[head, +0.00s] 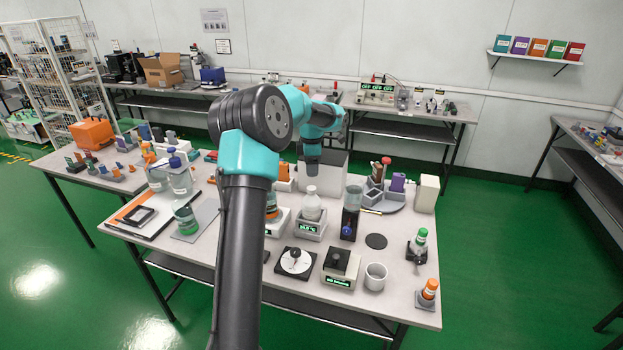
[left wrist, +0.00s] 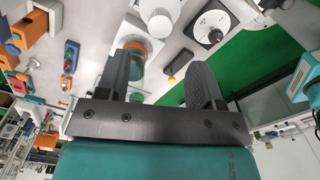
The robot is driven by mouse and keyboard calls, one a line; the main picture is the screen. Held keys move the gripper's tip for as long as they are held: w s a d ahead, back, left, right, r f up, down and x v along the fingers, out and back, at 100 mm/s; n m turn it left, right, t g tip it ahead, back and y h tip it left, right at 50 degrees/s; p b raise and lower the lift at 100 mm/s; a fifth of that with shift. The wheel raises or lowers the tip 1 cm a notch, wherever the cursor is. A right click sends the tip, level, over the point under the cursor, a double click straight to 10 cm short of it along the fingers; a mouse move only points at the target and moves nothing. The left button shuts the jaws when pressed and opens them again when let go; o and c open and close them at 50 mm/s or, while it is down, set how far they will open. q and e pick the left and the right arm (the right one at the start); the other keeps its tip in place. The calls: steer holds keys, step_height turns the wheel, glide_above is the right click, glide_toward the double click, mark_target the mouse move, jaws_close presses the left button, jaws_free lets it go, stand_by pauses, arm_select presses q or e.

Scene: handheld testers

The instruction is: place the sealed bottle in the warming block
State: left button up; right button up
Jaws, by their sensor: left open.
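A clear bottle with a white cap (head: 312,205) stands upright at the grey-white block with a green temperature readout (head: 309,229), which looks like the warming block. I cannot tell if the bottle is seated in the block or just behind its front wall. My left gripper is above and behind this bottle in the head view, its fingers not clear there. In the left wrist view my left gripper (left wrist: 166,62) is open and empty. A bottle with an orange ring (left wrist: 142,50) shows beside its left finger, and a white round cap (left wrist: 160,23) lies beyond. My right gripper is not in view.
A black-and-white dial (head: 295,262), a stirrer-like box (head: 340,266) and a white cup (head: 375,276) stand along the front. A green-capped bottle (head: 417,243) is at right. A blue-capped bottle (head: 179,178) stands at left. A white box (head: 330,165) stands behind.

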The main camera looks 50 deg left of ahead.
arm_select(q)
step_height(320, 180, up, 2)
steer(key=shift+r, duration=0.1)
stand_by(0.7)
